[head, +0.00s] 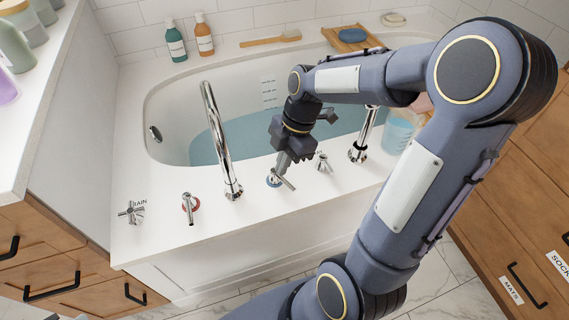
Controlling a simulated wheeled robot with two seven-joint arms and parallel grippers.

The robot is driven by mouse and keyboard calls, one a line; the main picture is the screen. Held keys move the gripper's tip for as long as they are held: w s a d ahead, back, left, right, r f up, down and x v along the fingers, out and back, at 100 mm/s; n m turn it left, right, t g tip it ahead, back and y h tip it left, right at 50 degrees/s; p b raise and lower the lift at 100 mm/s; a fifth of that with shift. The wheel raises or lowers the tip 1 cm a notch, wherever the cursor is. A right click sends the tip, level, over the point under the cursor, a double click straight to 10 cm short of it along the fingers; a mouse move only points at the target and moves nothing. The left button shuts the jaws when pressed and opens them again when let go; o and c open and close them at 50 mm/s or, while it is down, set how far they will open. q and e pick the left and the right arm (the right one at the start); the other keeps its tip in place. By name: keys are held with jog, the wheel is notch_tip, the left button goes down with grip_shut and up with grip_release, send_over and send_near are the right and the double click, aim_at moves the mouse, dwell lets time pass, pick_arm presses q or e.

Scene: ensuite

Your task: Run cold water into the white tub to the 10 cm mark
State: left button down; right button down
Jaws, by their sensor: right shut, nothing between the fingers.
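The white tub (165,110) has blue-tinted water (245,132) in its bottom, with level marks (268,92) on the far inner wall above the water. The marks' numbers are too small to read. A tall chrome spout (215,140) stands on the front deck. The tap with a red ring (190,206) is left of the spout. The tap with a blue ring (273,181) is right of it. My right gripper (283,170) is shut and points down at the blue-ringed tap's handle; whether it touches is unclear. My left gripper is not in view.
A cross handle labelled with partly legible letters (131,212) is at the deck's left. Another handle (323,162) and a second chrome fixture (363,138) stand to the right. Bottles (176,42), a wooden brush (270,39) and a soap board (352,40) line the back ledge.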

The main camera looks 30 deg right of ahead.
jog(key=s+d+m+t+y+p, duration=0.3)
jog(key=d+m+p, duration=0.5)
jog(key=d+m, duration=0.6)
jog(key=shift+m+t+h, duration=0.3)
jog(key=shift+m+h, duration=0.2)
jog(key=shift+m, duration=0.1)
jog(key=b+x, duration=0.1)
jog(key=x, duration=0.4)
jog(key=b+x, duration=0.1)
jog(key=x, duration=0.4)
jog(key=shift+w+a+r, duration=0.1)
jog(key=shift+a+r, duration=0.05)
jog(key=shift+a, duration=1.45)
jog(key=shift+s+a+f, duration=0.2)
jog(key=shift+s+a, duration=0.05)
jog(key=shift+a, duration=0.3)
